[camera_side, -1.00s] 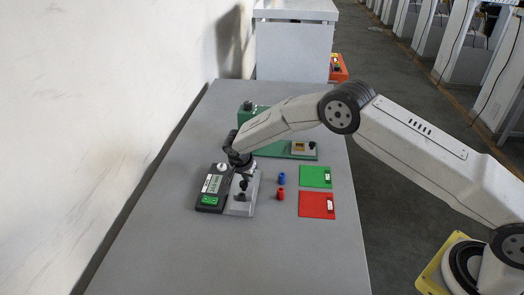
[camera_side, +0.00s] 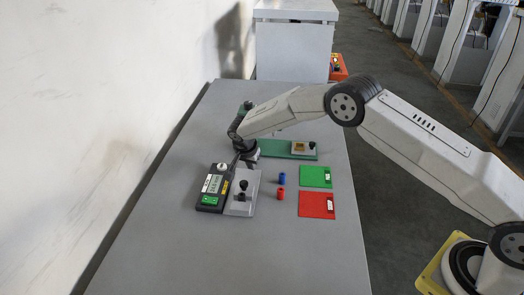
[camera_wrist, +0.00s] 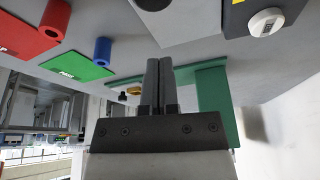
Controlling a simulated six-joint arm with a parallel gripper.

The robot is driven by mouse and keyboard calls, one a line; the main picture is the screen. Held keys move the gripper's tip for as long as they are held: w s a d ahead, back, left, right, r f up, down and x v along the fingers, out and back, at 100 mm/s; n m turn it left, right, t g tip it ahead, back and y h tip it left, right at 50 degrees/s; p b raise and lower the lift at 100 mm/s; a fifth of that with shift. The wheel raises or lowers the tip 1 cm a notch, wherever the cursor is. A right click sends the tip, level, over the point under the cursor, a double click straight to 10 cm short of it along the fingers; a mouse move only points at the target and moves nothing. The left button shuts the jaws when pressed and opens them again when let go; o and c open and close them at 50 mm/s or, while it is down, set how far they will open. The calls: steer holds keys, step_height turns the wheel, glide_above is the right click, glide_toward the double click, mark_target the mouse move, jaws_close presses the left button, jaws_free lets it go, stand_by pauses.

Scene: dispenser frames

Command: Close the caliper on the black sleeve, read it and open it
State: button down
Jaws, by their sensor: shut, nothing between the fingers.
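A small black sleeve (camera_side: 240,197) appears to sit on the light grey plate (camera_side: 238,209), in front of a black knob (camera_side: 243,185). A black part on that plate shows at the top edge of the wrist view (camera_wrist: 153,3). I cannot tell for sure which device is the caliper. A long green base (camera_side: 275,147) with a small display (camera_side: 299,147) and a black knob lies behind the plate. My gripper (camera_side: 252,164) is beyond the plate's far edge, beside the green base's left end. In the wrist view its fingers (camera_wrist: 158,66) are together and empty.
A black box (camera_side: 203,207) with a white knob (camera_side: 222,167) stands left of the plate. A blue sleeve (camera_side: 281,179) and a red sleeve (camera_side: 280,194) stand to the right, beside a green mat (camera_side: 312,177) and a red mat (camera_side: 314,205). The front table is clear.

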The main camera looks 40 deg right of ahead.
steer(key=v, duration=0.7)
steer(key=shift+r, duration=0.2)
steer(key=shift+s+a, duration=0.1)
steer(key=s+d+r+n+y, duration=0.1)
steer(key=s+n, duration=0.3)
steer(key=s, duration=0.6)
steer(key=s+d+r+n+y, duration=0.1)
steer(key=s+d+r+n, duration=0.2)
steer(key=s, duration=0.8)
steer(key=s+d+r+n+y, duration=0.1)
steer(key=s+n, duration=0.4)
steer(key=s, duration=0.6)
steer(key=shift+d+r+t, duration=0.3)
steer(key=shift+d+r, duration=0.4)
steer(key=shift+r, duration=0.25)
